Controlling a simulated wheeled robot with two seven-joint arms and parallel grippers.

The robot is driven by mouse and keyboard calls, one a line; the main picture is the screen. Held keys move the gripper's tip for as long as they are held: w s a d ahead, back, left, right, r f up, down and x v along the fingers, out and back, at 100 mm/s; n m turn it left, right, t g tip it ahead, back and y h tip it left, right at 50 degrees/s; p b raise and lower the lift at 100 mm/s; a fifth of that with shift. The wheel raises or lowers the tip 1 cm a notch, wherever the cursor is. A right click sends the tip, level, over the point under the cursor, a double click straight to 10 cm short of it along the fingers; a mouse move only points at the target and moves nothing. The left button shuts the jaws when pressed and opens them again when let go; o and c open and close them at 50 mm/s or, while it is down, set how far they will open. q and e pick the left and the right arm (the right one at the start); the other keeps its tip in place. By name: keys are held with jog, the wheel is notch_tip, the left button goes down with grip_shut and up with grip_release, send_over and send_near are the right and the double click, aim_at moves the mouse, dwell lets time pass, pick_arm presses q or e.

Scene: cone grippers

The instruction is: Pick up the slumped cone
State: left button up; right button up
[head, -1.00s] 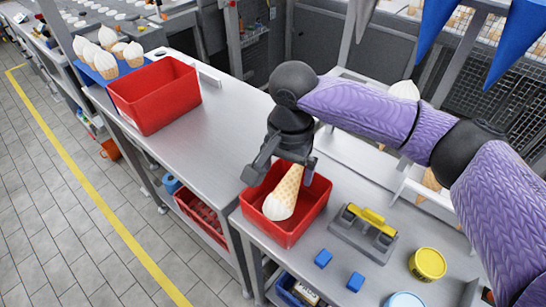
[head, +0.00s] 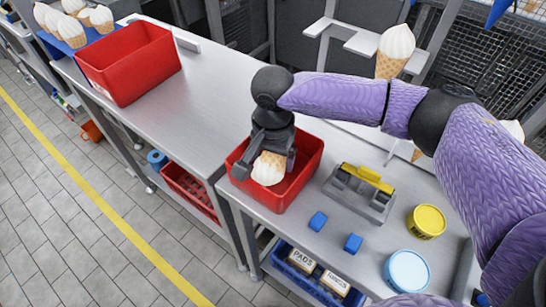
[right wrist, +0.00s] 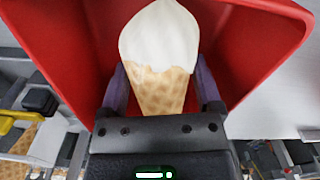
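The slumped cone (head: 267,171), white swirl on a waffle cone, leans inside the small red bin (head: 305,172) on the near bench, its swirl toward the front. My right gripper (head: 267,168) is down at the bin, its fingers on either side of the waffle part. In the right wrist view the cone (right wrist: 160,45) lies between the two fingers (right wrist: 161,88), with narrow gaps at its sides, so the gripper looks open. The waffle tip is hidden behind the gripper body. My left gripper is not in view.
An upright cone (head: 394,50) stands at a white rack. A grey tool with a yellow handle (head: 362,187), blue blocks (head: 318,221), a yellow tub (head: 426,221) and a pale blue tub (head: 408,270) lie right of the bin. A larger red bin (head: 130,65) stands far left.

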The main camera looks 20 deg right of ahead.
jog(key=shift+c, duration=1.3)
notch_tip(320, 180, up, 10)
jog(key=p, duration=0.3)
jog(key=shift+f+p, duration=0.15)
jog(key=shift+p, duration=0.25)
